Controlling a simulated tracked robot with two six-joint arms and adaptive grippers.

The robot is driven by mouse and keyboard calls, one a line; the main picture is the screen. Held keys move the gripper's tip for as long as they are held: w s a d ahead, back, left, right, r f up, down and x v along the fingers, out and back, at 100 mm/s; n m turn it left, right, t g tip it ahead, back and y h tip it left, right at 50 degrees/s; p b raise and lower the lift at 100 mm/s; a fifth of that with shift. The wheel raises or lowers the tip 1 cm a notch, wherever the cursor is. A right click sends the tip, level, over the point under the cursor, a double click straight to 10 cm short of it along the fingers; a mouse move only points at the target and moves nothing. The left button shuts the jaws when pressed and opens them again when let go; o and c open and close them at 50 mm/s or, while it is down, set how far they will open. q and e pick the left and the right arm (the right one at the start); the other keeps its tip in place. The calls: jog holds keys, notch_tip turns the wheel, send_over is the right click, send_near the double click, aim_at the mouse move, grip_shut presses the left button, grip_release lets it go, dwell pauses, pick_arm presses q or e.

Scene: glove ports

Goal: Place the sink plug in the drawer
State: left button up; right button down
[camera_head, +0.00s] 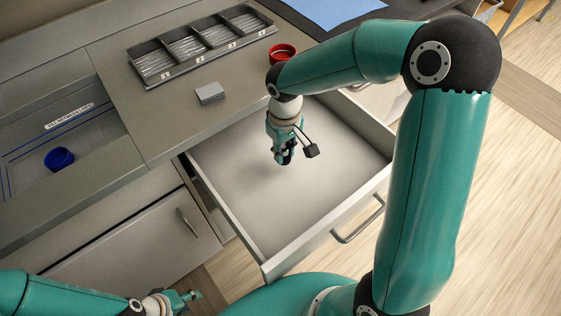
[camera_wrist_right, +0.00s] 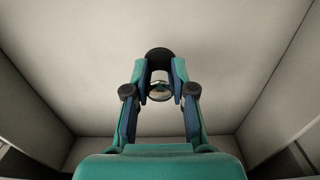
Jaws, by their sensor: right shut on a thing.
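The drawer (camera_head: 335,165) is pulled open in the middle of the head view, and its light floor looks bare. My right gripper (camera_head: 284,157) hangs over the drawer, pointing down. In the right wrist view, my right gripper (camera_wrist_right: 160,82) is shut on the sink plug (camera_wrist_right: 158,54), a dark round piece with a shiny metal part between the fingers. The plug is mostly hidden by the fingers in the head view. The drawer's floor and walls surround it in the wrist view. My left gripper (camera_head: 188,298) is low at the left, away from the drawer; its finger opening is unclear.
A compartment tray (camera_head: 195,48), a grey block (camera_head: 210,94) and a red round container (camera_head: 282,52) stand on the counter behind the drawer. A blue cup (camera_head: 59,158) sits in the recess at left. A blue sheet (camera_head: 335,10) lies at the back.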

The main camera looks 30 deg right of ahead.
aim_at(284, 148)
jog(key=shift+f, duration=2.1)
jog(key=shift+f, duration=0.1)
jog(key=c, duration=1)
grip_release()
jog(key=shift+r, duration=0.2)
notch_tip(284, 148, up, 12)
jog(key=shift+f+p, duration=0.1)
jog(key=shift+p, duration=0.25)
